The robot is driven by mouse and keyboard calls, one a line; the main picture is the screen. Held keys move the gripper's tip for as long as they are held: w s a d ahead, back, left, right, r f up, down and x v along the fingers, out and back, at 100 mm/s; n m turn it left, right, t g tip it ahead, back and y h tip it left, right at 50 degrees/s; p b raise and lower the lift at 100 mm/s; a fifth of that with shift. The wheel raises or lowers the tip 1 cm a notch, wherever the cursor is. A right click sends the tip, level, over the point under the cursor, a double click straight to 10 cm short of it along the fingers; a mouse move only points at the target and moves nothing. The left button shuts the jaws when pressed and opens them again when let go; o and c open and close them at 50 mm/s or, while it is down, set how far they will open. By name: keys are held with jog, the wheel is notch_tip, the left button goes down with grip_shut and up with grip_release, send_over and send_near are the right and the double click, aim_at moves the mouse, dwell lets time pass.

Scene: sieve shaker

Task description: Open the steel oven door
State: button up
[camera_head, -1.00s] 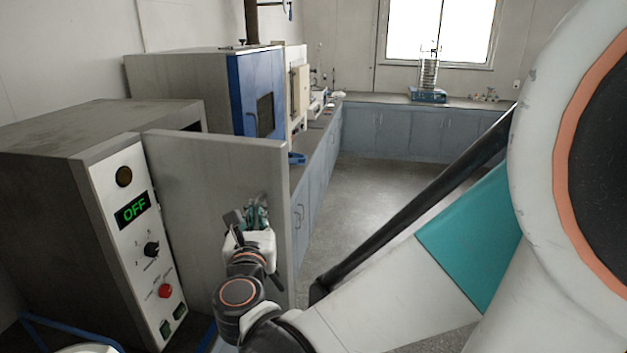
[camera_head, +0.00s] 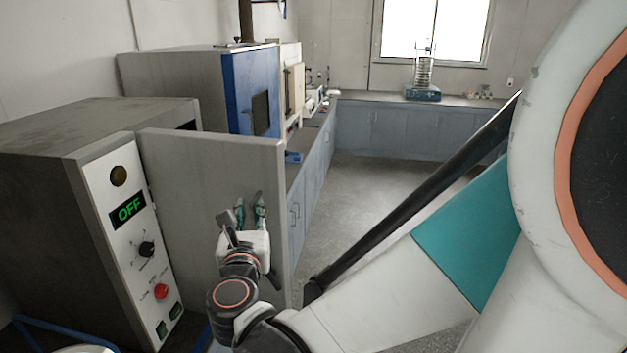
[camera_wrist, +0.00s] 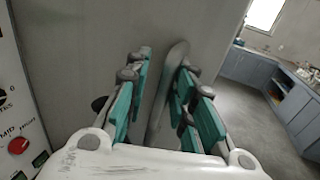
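The steel oven (camera_head: 60,190) stands at the left, with its white control panel (camera_head: 130,240) reading OFF. Its grey steel door (camera_head: 190,175) stands away from the body, with a dark gap showing behind its top edge. In the wrist view a grey, flat upright handle (camera_wrist: 166,95) is in front of the door face. My gripper (camera_head: 249,212) is at the door's lower right part. Its teal fingers (camera_wrist: 160,100) are spread, one on each side of the handle, with visible gaps. The door's hinge side and the oven's inside are mostly hidden.
A second oven with a blue front (camera_head: 252,92) stands behind the door. Blue-grey cabinets (camera_head: 405,130) line the back and right of it. A sieve shaker (camera_head: 423,85) stands on the far counter. The grey floor (camera_head: 350,200) in the middle is clear.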

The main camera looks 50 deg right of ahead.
jog(key=v, duration=1.1)
jog(key=shift+s+a, duration=0.2)
jog(key=shift+a, duration=0.1)
jog(key=w+a+r+n+t+y+b, duration=0.1)
jog(key=w+a+r+n+t+y, duration=0.25)
jog(key=n, duration=0.45)
jog(key=w+a+r+n+t+y+b, duration=0.1)
jog(key=w+a+r+n+t+y, duration=0.3)
jog(key=n, duration=0.3)
jog(key=a+f+n+g+y+b, duration=0.3)
jog(key=a+n+y, duration=0.45)
jog(key=n, duration=0.65)
jog(key=s+d+f+n+g+h, duration=0.1)
jog(key=s+d+f+n+g, duration=0.1)
jog(key=s+f+n+g, duration=0.1)
jog(key=s+d+f+n+g+h, duration=0.1)
jog(key=s+d+f+n+g, duration=0.1)
jog(key=s+f+n+g, duration=0.2)
jog(key=s+d+f+n+g+h+b, duration=0.1)
jog(key=s+f+n+g, duration=0.3)
jog(key=f+n, duration=0.4)
notch_tip(320, 180, down, 3)
jog(key=shift+s+d+f, duration=0.15)
jog(key=shift+s+d, duration=0.15)
jog(key=shift+d, duration=0.6)
